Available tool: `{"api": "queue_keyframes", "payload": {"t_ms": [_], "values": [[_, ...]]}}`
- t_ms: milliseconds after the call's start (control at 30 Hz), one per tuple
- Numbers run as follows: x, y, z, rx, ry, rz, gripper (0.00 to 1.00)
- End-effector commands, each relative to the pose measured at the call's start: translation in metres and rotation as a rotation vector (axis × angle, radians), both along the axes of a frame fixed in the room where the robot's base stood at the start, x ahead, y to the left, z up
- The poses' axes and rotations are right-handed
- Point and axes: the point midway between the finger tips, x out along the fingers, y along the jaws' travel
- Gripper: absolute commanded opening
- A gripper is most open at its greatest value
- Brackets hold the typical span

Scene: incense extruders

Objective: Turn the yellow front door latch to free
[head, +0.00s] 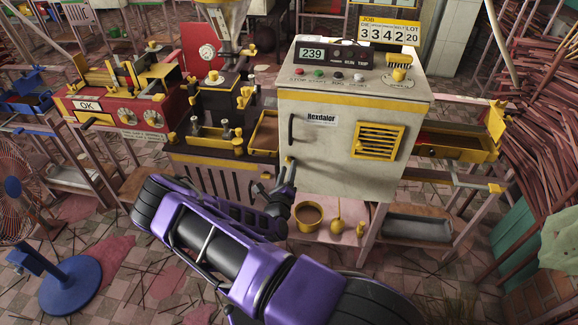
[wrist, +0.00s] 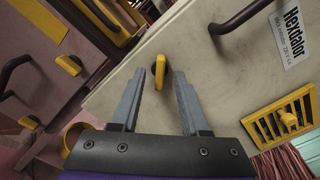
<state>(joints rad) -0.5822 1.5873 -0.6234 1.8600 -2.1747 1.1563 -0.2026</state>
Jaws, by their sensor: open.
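The yellow latch (wrist: 160,71) is a small elongated tab on the pale front door (head: 335,165) of the Hexdalor cabinet. In the wrist view it stands nearly upright in the picture, between my two fingertips. In the head view it is a tiny yellow spot (head: 289,160) below the dark door handle (head: 291,129), partly hidden by my gripper. My gripper (head: 280,179) is at the lower left of the door. In the wrist view my gripper (wrist: 159,82) is open, one finger on each side of the latch, with visible gaps. I cannot tell how deep the fingertips reach around it.
The dark door handle (wrist: 246,15) is above and right of the latch in the wrist view. A yellow vent grille (head: 379,140) is on the door's right.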

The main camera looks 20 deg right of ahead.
Motion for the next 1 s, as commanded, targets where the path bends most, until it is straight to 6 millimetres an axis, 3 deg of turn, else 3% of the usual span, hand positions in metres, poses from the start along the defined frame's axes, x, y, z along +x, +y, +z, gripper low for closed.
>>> {"api": "queue_keyframes", "payload": {"t_ms": [500, 700, 1000], "values": [[-0.101, 0.069, 0.000, -0.001, 0.002, 0.003, 0.45], [-0.121, 0.082, 0.000, 0.001, 0.001, 0.001, 0.45], [-0.126, 0.085, 0.000, 0.000, -0.001, 0.001, 0.45]]}}
